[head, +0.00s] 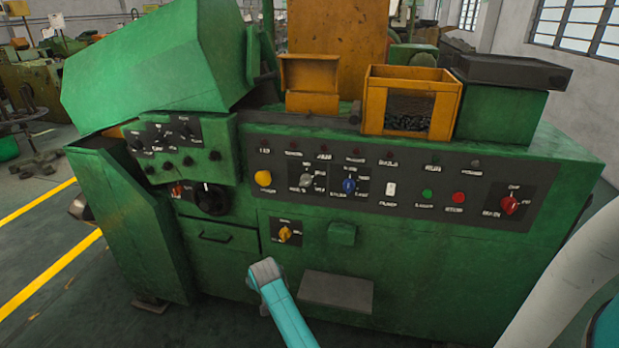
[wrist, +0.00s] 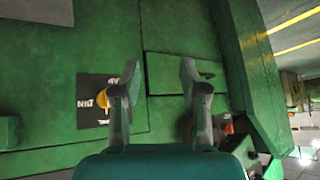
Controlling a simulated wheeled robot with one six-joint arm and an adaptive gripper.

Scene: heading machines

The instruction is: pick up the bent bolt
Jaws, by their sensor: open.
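I cannot make out a bent bolt in either view. My gripper (head: 266,272) is low in front of the green heading machine (head: 215,275) in the head view, its fingers seen only as a small grey end. In the wrist view my gripper (wrist: 160,80) is open, its two fingers apart with nothing between them. It faces the machine's front, between a yellow rotary switch (wrist: 101,98) on the left and a drawer panel (wrist: 165,65) on the right.
A yellow crate (head: 440,87) holding dark small parts stands on the machine top. Beside it are a smaller yellow box (head: 310,75) and a dark tray (head: 508,70). A control panel (head: 470,178) with knobs and a grey step plate (head: 336,290) are on the front.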

